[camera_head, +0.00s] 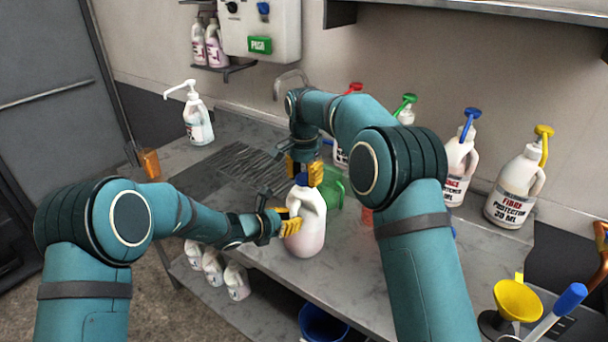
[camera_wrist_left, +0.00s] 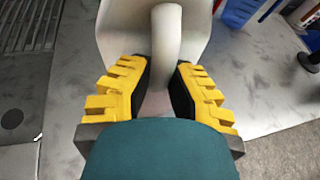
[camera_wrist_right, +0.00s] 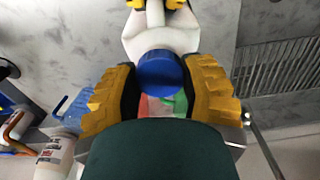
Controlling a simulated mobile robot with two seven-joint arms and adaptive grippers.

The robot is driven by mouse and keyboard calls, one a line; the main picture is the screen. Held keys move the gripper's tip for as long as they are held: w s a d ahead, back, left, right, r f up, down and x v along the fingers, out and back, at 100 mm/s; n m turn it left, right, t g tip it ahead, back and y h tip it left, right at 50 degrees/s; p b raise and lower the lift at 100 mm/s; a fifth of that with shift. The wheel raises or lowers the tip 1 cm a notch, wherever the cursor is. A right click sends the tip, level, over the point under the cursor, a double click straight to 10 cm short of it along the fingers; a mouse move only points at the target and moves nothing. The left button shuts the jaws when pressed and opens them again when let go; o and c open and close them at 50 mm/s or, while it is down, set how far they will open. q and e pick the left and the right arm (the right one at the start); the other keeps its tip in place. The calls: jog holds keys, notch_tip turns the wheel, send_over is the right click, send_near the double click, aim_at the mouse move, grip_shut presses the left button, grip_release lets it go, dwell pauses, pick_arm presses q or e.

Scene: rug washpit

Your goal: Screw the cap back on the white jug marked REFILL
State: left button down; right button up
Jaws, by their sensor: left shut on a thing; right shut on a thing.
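The white jug (camera_head: 305,230) stands upright on the grey bench, with pinkish contents showing through its lower part. No REFILL marking is visible on the side I see. My left gripper (camera_head: 287,223) is shut on the jug's handle (camera_wrist_left: 166,45), its yellow fingers on either side. The blue cap (camera_wrist_right: 162,72) is between the fingers of my right gripper (camera_wrist_right: 163,90), which is shut on it from above. The cap is over the jug's neck; I cannot tell whether it is seated on the thread.
A green container (camera_head: 333,186) is close behind the jug. Pump bottles with yellow (camera_head: 516,185) and blue (camera_head: 459,165) tops stand along the wall. A white pump bottle (camera_head: 197,122) is at the back left. A yellow funnel (camera_head: 517,300) is at the front right.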

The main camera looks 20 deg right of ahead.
jog(key=shift+f, duration=0.15)
jog(key=m, duration=1.9)
jog(key=shift+f+m, duration=0.1)
jog(key=shift+m, duration=0.3)
jog(key=m, duration=0.6)
jog(key=shift+s, duration=0.1)
